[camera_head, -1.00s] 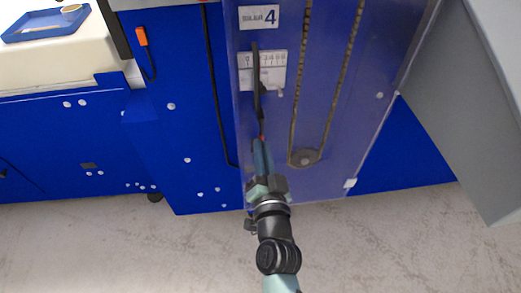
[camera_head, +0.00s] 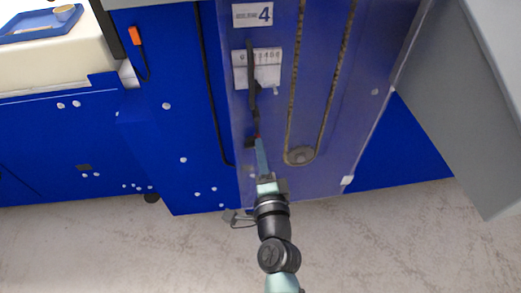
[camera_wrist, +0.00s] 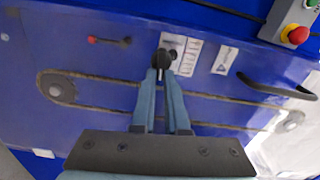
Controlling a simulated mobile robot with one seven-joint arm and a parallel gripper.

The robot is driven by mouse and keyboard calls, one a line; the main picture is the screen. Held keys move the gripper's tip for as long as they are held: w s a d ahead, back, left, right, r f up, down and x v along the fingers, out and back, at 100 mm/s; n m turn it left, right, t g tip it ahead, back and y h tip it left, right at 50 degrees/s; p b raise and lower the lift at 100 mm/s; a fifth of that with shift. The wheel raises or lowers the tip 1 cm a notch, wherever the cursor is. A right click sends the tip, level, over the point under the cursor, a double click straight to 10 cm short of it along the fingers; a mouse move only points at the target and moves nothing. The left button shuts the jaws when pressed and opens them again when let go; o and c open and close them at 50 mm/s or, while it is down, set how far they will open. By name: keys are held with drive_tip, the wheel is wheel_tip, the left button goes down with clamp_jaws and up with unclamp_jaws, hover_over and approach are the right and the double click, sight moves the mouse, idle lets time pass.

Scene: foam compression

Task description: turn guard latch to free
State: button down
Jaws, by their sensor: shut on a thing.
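My gripper (camera_wrist: 163,78) is shut on a small black knob (camera_wrist: 163,58), which I take to be the guard latch. The two blue-grey fingers meet around it in the wrist view. In the head view my gripper (camera_head: 259,142) reaches up to the lower front of the clear guard (camera_head: 330,110), and the gripped part is hard to make out there. A white marked plate (camera_wrist: 190,57) lies just beside the knob; it also shows in the head view (camera_head: 268,62). Which marking the latch points to is too small to read.
A black bar handle (camera_wrist: 275,90) stands out from the guard. A chain loop with a round sprocket (camera_head: 299,156) runs behind it. A small red-tipped part (camera_wrist: 93,40) and a red button box (camera_wrist: 297,33) are nearby. A grey panel (camera_head: 460,110) stands at the right.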

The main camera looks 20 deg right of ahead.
drive_tip(key=shift+m, duration=0.6)
drive_tip(key=shift+f, duration=0.1)
drive_tip(key=c, duration=0.9)
unclamp_jaws()
drive_tip(key=shift+b+v, duration=1.3)
drive_tip(key=shift+v, duration=5.2)
